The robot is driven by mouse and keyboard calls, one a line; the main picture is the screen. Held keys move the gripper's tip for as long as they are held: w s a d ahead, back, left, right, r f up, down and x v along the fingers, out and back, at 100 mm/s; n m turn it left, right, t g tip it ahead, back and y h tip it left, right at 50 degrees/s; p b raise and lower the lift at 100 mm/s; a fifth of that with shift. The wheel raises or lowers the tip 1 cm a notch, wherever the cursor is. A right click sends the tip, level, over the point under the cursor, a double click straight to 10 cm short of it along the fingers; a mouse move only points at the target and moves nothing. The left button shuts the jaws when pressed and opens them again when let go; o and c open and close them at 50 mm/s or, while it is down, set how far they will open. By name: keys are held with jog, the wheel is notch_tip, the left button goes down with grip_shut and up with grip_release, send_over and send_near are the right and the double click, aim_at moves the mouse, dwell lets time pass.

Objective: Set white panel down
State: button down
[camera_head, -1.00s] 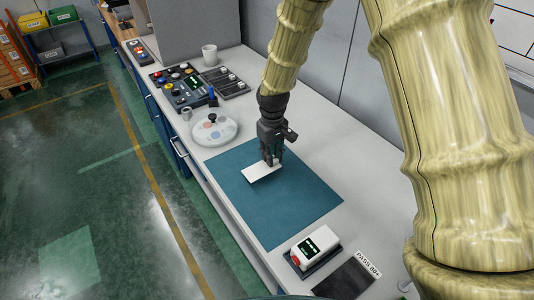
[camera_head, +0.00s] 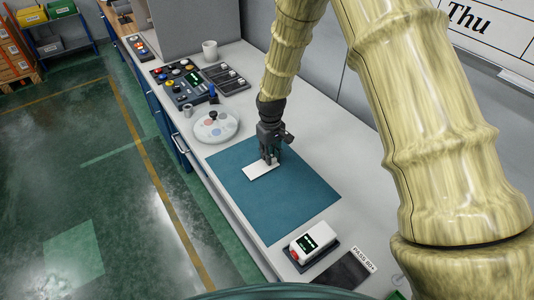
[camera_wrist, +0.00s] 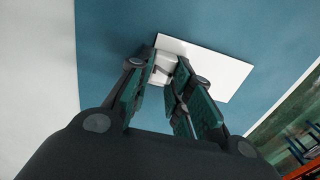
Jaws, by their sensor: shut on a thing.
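The white panel (camera_head: 261,171) is a thin flat rectangle over the blue mat (camera_head: 300,205) on the bench. My gripper (camera_head: 270,159) points down at the panel's back edge and is shut on it. In the wrist view the panel (camera_wrist: 215,70) extends away from the fingers, and a small light block at its near edge (camera_wrist: 163,66) sits between the fingertips (camera_wrist: 168,78). The panel looks level and very close to the mat; I cannot tell whether it touches.
A white handheld device (camera_head: 313,244) lies in front of the mat, beside a dark plate (camera_head: 345,270). A round white tray (camera_head: 216,127) stands behind the mat, with a button panel (camera_head: 181,85), a dark tray (camera_head: 226,77) and a white cup (camera_head: 210,51) beyond. Most of the mat is clear.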

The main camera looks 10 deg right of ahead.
jog(key=c, duration=1.3)
grip_release()
jog(key=shift+f, duration=0.1)
notch_tip(320, 180, up, 12)
jog(key=b, duration=0.4)
jog(key=shift+b, duration=0.3)
